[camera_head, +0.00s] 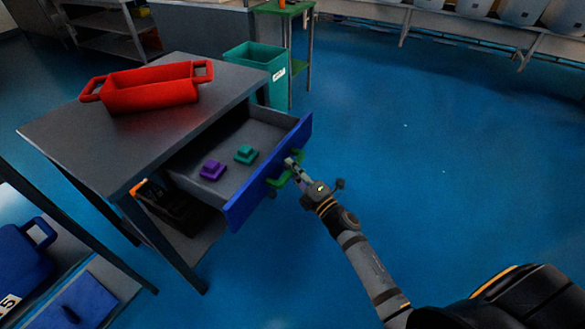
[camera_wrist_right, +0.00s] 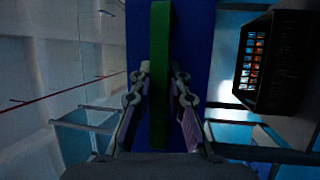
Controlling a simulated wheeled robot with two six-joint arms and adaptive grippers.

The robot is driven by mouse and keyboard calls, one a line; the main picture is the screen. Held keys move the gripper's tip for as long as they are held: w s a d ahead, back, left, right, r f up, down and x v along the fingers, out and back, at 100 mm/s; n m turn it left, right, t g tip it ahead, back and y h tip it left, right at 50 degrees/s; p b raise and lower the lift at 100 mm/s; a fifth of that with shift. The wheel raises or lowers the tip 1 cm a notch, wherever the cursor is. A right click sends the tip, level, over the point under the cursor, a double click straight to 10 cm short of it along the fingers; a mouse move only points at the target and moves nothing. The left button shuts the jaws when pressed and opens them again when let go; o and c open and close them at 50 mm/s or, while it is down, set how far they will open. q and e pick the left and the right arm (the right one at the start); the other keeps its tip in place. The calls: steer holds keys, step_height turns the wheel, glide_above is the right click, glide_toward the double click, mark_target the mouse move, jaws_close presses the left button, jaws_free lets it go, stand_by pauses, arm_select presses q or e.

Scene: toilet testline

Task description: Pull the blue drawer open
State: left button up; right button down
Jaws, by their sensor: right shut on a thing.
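The blue drawer (camera_head: 256,186) under the grey table is pulled out, and its grey inside shows in the head view. A purple piece (camera_head: 212,170) and a teal piece (camera_head: 246,154) lie on its floor. A green handle (camera_head: 279,180) is on its blue front. My right gripper (camera_head: 290,168) is at that handle, shut on it. In the right wrist view the green handle (camera_wrist_right: 160,75) runs between the two fingers, with the blue drawer front (camera_wrist_right: 193,40) behind it. My left gripper is not in view.
A red tray with two handles (camera_head: 150,90) stands on the grey table (camera_head: 85,145). A teal bin (camera_head: 258,62) stands behind the table. A blue container (camera_head: 22,258) is at the lower left. The blue floor (camera_head: 440,150) right of the drawer is clear.

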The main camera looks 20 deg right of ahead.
steer(key=shift+s, duration=0.1)
steer(key=c, duration=1.3)
jaws_free()
steer(key=shift+s, duration=0.1)
steer(key=v, duration=1.1)
steer(key=shift+s+d, duration=0.2)
steer(key=shift+s, duration=0.15)
steer(key=shift+f, duration=0.1)
